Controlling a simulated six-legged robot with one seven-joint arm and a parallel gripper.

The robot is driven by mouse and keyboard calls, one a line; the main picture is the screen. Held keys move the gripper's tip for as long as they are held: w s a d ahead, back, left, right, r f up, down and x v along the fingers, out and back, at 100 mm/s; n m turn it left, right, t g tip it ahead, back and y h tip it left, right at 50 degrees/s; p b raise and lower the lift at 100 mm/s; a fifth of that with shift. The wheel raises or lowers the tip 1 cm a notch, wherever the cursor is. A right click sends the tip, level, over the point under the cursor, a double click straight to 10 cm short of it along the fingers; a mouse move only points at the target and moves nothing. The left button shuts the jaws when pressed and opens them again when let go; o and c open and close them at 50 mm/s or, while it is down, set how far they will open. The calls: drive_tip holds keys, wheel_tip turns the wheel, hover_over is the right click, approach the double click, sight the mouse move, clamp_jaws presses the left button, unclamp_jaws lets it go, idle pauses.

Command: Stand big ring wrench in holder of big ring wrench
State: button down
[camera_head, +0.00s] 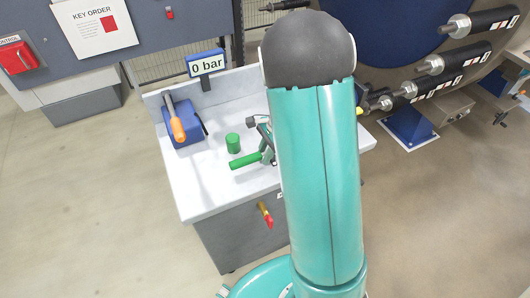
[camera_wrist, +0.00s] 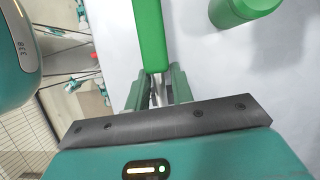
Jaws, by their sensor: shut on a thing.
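The big ring wrench shows as a green handle (camera_head: 245,160), held low over the white bench, lying nearly level and pointing left. In the wrist view, its green handle (camera_wrist: 150,35) runs up from between the fingers. My gripper (camera_wrist: 158,92) is shut on the wrench; in the head view it (camera_head: 267,150) is partly hidden behind my arm. The ring end is not clearly visible. A short green cylinder (camera_head: 233,143) stands upright on the bench just beyond the handle, apart from it; it also shows in the wrist view (camera_wrist: 243,8). It looks like the wrench's holder.
A blue block (camera_head: 184,133) with an orange-handled tool (camera_head: 178,128) stands at the bench's back left. A "0 bar" display (camera_head: 206,64) is at the back edge. A red-yellow valve handle (camera_head: 265,215) sticks out in front. The bench's front left (camera_head: 205,195) is clear.

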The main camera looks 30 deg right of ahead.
drive_tip(key=c, duration=1.1)
unclamp_jaws()
drive_tip(key=v, duration=1.4)
drive_tip(key=shift+s+a+r+n+t+h, duration=0.85)
drive_tip(key=shift+s+a+r+n, duration=1.3)
drive_tip(key=shift+s+n, duration=0.8)
drive_tip(key=shift+s+a+r+n+t+h, duration=0.55)
drive_tip(key=shift+s+a+r+n+t, duration=0.45)
drive_tip(key=shift+s+a+r+n, duration=1.25)
drive_tip(key=shift+s+a+r+n+t+h, duration=0.85)
drive_tip(key=shift+s+a+r+n, duration=0.5)
drive_tip(key=shift+s+a+n, duration=1.85)
